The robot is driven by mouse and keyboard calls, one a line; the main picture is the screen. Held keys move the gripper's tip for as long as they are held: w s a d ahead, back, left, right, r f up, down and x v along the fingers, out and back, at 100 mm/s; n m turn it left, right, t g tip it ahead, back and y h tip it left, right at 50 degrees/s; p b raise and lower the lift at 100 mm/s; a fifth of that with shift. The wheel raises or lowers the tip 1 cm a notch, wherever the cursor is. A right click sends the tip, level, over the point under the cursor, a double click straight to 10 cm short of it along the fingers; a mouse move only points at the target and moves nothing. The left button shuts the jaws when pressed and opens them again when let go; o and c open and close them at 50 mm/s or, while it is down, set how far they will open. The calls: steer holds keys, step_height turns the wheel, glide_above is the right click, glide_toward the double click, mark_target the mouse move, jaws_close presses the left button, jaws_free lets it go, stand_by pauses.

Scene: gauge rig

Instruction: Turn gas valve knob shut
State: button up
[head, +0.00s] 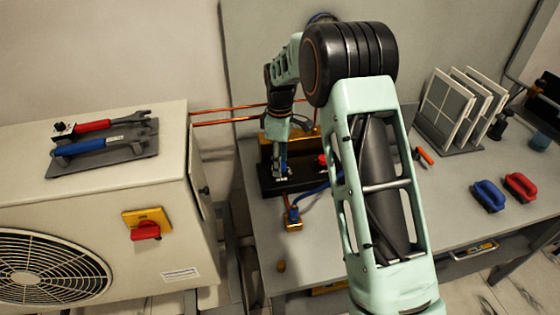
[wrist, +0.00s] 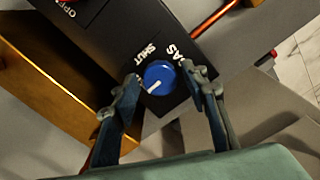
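The blue gas knob (wrist: 160,77) sits on a black panel (wrist: 115,40) in the wrist view, beside the white words SHUT and GAS. Its white pointer line aims to the lower left of the picture, not at the word SHUT. My gripper (wrist: 161,88) is open, with one finger on each side of the knob. Narrow gaps seem to show between fingers and knob; I cannot tell whether either touches. In the head view my gripper (head: 281,168) is down at the black panel (head: 305,183), and the knob cannot be made out there.
A brass-coloured block (wrist: 60,100) runs beside the panel. A red part (head: 322,160) and a blue hose (head: 315,190) are close by. Copper pipes (head: 240,112) come from the left unit.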

steer(key=c, duration=0.8)
steer(key=shift+c, duration=0.2)
steer(key=shift+m, duration=0.4)
steer(key=m, duration=0.3)
steer(key=shift+m, duration=0.4)
steer(key=m, duration=0.4)
steer(key=shift+m, duration=0.3)
steer(key=m, duration=0.4)
steer(key=shift+r, duration=0.1)
steer(key=m, duration=0.4)
steer(key=shift+a, duration=0.1)
steer(key=shift+m, duration=0.5)
